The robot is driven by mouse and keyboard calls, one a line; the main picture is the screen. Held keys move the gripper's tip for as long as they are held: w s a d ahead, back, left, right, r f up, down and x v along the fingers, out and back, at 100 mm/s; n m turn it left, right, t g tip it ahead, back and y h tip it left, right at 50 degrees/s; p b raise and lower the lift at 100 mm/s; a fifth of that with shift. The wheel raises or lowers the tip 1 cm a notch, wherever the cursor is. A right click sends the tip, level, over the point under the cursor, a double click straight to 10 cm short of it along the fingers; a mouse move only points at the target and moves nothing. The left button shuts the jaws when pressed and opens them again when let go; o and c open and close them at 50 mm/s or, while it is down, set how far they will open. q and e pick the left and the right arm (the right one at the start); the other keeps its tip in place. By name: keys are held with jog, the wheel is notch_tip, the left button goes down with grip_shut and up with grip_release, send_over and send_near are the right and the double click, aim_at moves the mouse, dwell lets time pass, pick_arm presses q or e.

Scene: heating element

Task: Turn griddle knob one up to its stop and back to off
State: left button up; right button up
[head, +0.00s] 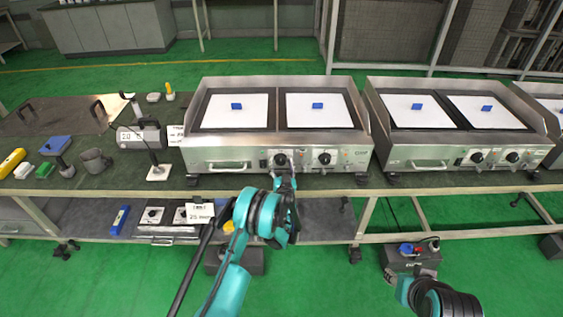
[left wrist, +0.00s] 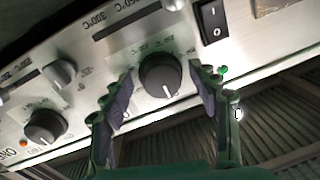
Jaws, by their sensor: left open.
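The left griddle (head: 228,145) has two black knobs on its steel front. My left gripper (head: 284,178) is in front of the left knob (head: 280,160). In the left wrist view, which is turned over, this knob (left wrist: 160,75) lies between the two fingers of the open gripper (left wrist: 161,92). Its white mark points down in that picture. The fingers stand on either side; I cannot tell whether either touches it. The right knob (head: 324,158) is free and also shows in the left wrist view (left wrist: 42,127). My right gripper cannot be made out.
A black rocker switch (left wrist: 212,20) is close beside the knob. A second griddle (head: 440,145) stands to the right. The bench (head: 120,180) carries tools and meters at left. A lower shelf (head: 320,212) runs beneath it.

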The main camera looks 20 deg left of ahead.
pick_arm(q)
jog(key=shift+s+r, duration=0.1)
jog(key=c, duration=1.2)
jog(key=shift+o, duration=0.2)
